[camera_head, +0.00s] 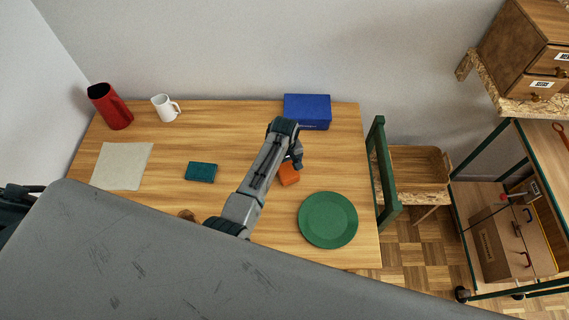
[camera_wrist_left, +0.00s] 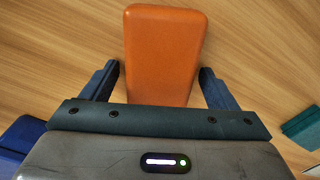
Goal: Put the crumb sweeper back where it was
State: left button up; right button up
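The orange block-shaped thing (camera_head: 289,175), which I take to be the crumb sweeper, is at the right-middle of the wooden table, left of the green plate. It also shows in the left wrist view (camera_wrist_left: 163,50), its near end lying between the two fingers. My left gripper (camera_head: 297,160) is low over the table at its far side. Its fingers (camera_wrist_left: 159,70) are spread, with a visible gap on the left and a narrower one on the right. Whether the sweeper touches the table is hard to tell. My right gripper is not in view.
A green plate (camera_head: 328,220), blue box (camera_head: 307,111), teal book (camera_head: 201,171), white mug (camera_head: 165,108), red jug (camera_head: 110,106) and pale cloth (camera_head: 122,166) are on the table (camera_head: 230,130). A green-framed chair (camera_head: 383,170) stands at its right edge. The table's back middle is clear.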

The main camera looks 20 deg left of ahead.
pick_arm(q)
jog(key=shift+r, duration=0.65)
notch_tip(320, 180, up, 11)
jog(key=b, duration=0.2)
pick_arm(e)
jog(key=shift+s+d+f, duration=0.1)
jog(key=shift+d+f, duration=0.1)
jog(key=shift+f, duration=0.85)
pick_arm(q)
jog(key=shift+a, duration=0.15)
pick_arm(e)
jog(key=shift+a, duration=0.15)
